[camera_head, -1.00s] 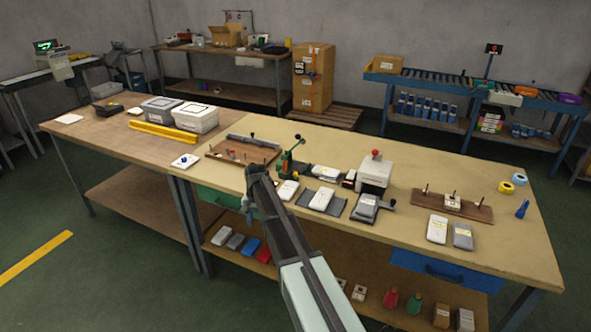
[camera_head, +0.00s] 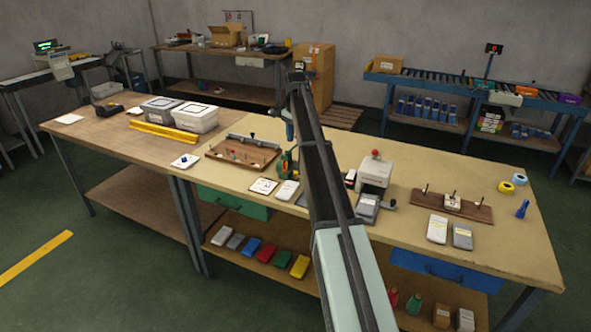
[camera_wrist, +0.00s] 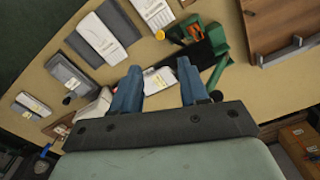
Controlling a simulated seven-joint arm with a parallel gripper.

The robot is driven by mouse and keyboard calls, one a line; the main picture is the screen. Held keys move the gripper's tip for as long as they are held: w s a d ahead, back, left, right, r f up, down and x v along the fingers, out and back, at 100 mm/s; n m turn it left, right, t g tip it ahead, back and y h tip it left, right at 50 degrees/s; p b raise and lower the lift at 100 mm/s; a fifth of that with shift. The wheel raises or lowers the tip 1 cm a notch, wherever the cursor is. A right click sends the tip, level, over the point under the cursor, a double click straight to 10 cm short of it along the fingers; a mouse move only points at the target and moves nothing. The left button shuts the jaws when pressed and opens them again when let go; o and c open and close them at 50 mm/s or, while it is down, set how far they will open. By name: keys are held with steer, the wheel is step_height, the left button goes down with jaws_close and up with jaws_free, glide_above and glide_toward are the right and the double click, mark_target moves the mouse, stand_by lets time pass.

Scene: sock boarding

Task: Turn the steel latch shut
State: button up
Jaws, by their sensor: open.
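I cannot pick out the steel latch with certainty. The steel bar (camera_head: 255,141) with a dark knob lies along the back edge of a wooden board (camera_head: 226,151) in the head view. In the wrist view, a steel bar (camera_wrist: 289,50) lies along the edge of the wooden board (camera_wrist: 275,20) at upper right. My gripper (camera_wrist: 158,88) is open and empty, its two blue fingers apart above the table. In the head view my gripper (camera_head: 290,128) hangs to the right of the wooden board. My arm hides part of the table there.
A green hand press (camera_wrist: 207,45) stands near my fingers. A grey box with a red knob (camera_head: 375,174) stands to the right. White cards (camera_head: 263,186) lie at the front edge. Another wooden board (camera_head: 474,209) carries pegs. The table's back strip (camera_head: 440,165) is clear.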

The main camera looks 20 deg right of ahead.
step_height(320, 180, down, 14)
steer(key=shift+r, duration=0.2)
stand_by(0.4)
steer(key=shift+c, duration=0.2)
jaws_close()
